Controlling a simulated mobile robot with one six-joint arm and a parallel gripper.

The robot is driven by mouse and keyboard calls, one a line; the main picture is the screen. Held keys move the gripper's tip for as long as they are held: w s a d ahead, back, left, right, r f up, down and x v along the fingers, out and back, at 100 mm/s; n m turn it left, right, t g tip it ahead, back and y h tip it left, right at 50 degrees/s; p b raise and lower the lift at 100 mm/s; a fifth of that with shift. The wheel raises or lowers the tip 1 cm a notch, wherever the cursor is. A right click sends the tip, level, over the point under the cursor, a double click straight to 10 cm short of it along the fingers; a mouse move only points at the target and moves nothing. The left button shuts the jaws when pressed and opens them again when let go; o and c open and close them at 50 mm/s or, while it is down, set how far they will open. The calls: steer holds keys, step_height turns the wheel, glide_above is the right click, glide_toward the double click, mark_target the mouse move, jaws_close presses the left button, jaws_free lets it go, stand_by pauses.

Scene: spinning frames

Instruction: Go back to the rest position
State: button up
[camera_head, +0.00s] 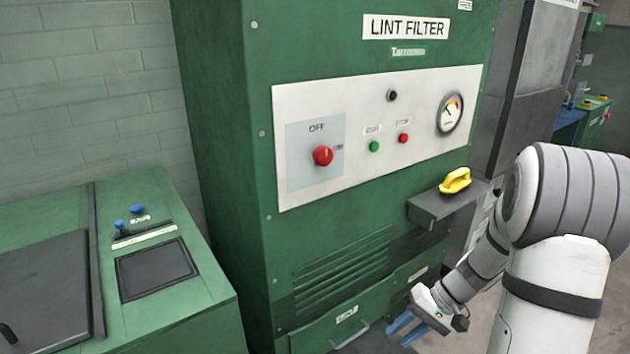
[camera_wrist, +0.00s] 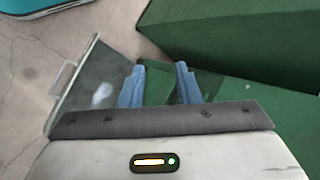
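My gripper (camera_head: 407,328) hangs low at the right, in front of the lower part of the green lint filter cabinet (camera_head: 225,130). Its blue fingers also show in the wrist view (camera_wrist: 160,72), spread apart with nothing held between them. Below and beyond them in that view lies a grey panel with a whitish patch (camera_wrist: 103,95) and a pale handle (camera_wrist: 64,78) at its left edge. In the head view a drawer front labelled LINT (camera_head: 347,314) sits at the cabinet's base, left of my gripper.
A grey shelf (camera_head: 435,207) with a yellow handled object (camera_head: 455,180) juts out above my gripper. The control panel has a red knob (camera_head: 322,156) beside OFF and a gauge (camera_head: 450,113). A green machine (camera_head: 185,310) stands at the left. Bare floor shows right of my gripper.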

steer(key=s+a+r+n+t+h+p, duration=0.1)
steer(key=s+r+h+p, duration=0.3)
steer(key=r, duration=0.9)
steer(key=s+a+r+t+h+p, duration=0.2)
steer(key=s+r+p, duration=0.6)
steer(key=r, duration=0.6)
steer(key=shift+s+a+r+n+t+h, duration=0.15)
steer(key=shift+s+a+n+t+h, duration=0.35)
steer(key=shift+h, duration=0.5)
steer(key=shift+s+a, duration=0.1)
